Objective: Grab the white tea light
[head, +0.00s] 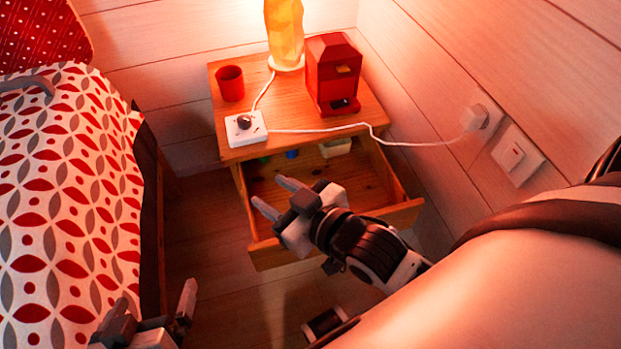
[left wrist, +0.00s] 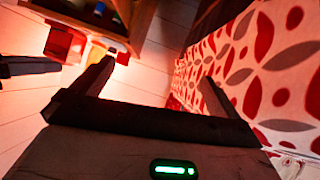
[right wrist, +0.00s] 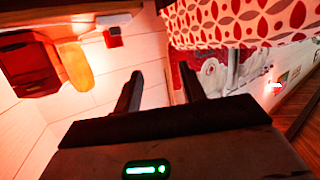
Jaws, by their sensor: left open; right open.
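I cannot make out a white tea light for certain in any view. A pale, cream-white item (head: 335,147) lies at the back right of the open drawer (head: 350,183), too small to identify. My right gripper (head: 273,195) is open and empty over the front left part of the drawer; its open fingers also show in the right wrist view (right wrist: 160,78). My left gripper (head: 156,302) is open and empty, low beside the bed, left of and apart from the drawer; its spread fingers show in the left wrist view (left wrist: 156,76).
A blue item (head: 292,154) and a green one (head: 263,159) lie at the drawer's back. The nightstand top (head: 290,115) holds a red cup (head: 230,83), a power strip (head: 245,128), a lamp (head: 284,35) and a red machine (head: 333,75). The bed (head: 65,190) is left.

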